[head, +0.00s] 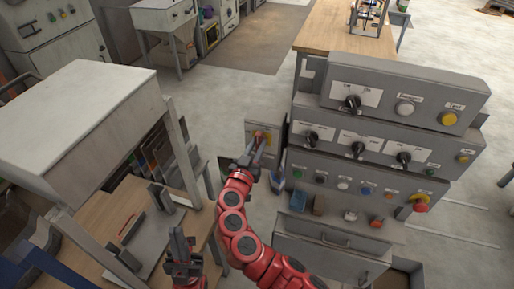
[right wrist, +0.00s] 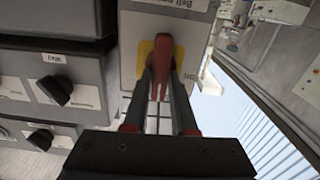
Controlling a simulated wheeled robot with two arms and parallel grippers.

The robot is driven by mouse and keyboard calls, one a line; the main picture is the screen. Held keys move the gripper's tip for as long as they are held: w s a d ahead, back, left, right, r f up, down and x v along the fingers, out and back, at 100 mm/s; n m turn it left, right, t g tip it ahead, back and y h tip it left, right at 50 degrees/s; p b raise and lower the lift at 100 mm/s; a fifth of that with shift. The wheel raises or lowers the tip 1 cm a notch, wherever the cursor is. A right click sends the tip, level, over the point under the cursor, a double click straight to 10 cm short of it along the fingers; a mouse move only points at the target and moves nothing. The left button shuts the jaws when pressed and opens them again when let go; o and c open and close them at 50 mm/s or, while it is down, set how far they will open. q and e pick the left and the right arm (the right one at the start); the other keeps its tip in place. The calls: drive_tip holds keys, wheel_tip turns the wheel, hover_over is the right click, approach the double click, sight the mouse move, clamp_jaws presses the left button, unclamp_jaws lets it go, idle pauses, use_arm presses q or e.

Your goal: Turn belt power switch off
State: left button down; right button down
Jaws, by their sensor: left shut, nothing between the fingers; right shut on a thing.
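The belt power switch is a red lever handle (right wrist: 163,50) on a yellow plate, on a grey box (right wrist: 128,55) whose label starts "Belt". An "Off" mark shows beside the handle. In the head view the box (head: 277,128) stands left of the big control panel, with the red handle (head: 259,135) on its front. My right gripper (head: 254,158) is shut on the handle, with one finger on each side of it in the right wrist view (right wrist: 163,92). My left gripper (head: 178,236) is shut and empty, low in the head view, away from the switch.
A grey control panel (head: 385,118) with black knobs, buttons and a red emergency knob (head: 420,203) stands close right of the switch. A grey-topped bench (head: 80,108) and a wooden worktop (head: 145,195) lie left. Open floor (head: 215,110) lies behind.

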drive_tip(key=n+b, duration=0.1)
drive_tip(key=b, duration=0.1)
drive_tip(key=n+b, duration=0.1)
drive_tip(key=b, duration=0.2)
drive_tip(key=shift+f+n, duration=0.3)
drive_tip(key=shift+f, duration=0.05)
drive_tip(key=shift+a+r+n+b, duration=0.15)
drive_tip(key=shift+n+b, duration=0.65)
drive_tip(key=shift+n, duration=0.1)
drive_tip(key=shift+n+b, duration=0.35)
drive_tip(key=shift+n, duration=0.55)
drive_tip(key=shift+w+r+n, duration=0.1)
drive_tip(key=shift+n, duration=0.8)
drive_tip(key=n, duration=0.2)
drive_tip(key=shift+a+n+b, duration=0.15)
drive_tip(key=shift+n+b, duration=0.15)
drive_tip(key=shift+n, duration=0.1)
drive_tip(key=n, duration=0.2)
drive_tip(key=shift+n, duration=0.3)
drive_tip(key=shift+f+n+p, duration=0.2)
drive_tip(key=shift+n+p, duration=0.35)
drive_tip(key=shift+n, duration=1.35)
